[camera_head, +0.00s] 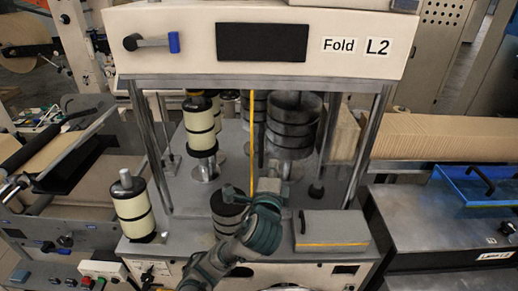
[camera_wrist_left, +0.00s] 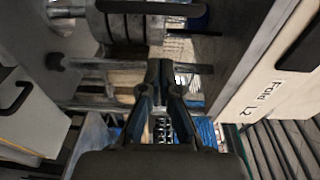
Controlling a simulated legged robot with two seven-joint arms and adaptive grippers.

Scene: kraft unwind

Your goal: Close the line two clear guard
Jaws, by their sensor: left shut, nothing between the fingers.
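The Fold L2 machine (camera_head: 175,42) stands in front of me, with an open bay under its white head. A thin yellow upright strip (camera_head: 253,140) stands in the middle of the bay and looks like an edge of the clear guard. The clear panel itself is hard to make out. My left gripper (camera_head: 280,188) is in front of the bay, close to the lower end of the strip; I cannot tell whether they touch. In the left wrist view its fingers (camera_wrist_left: 160,70) are shut with nothing between them. My right gripper is not in view.
Cream rollers (camera_head: 200,120) and dark rollers (camera_head: 290,125) stand in the bay. Another cream roller (camera_head: 134,208) stands at the front left. A grey box with a yellow edge (camera_head: 330,230) sits right of my gripper. A blue tray (camera_head: 480,185) lies farther right.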

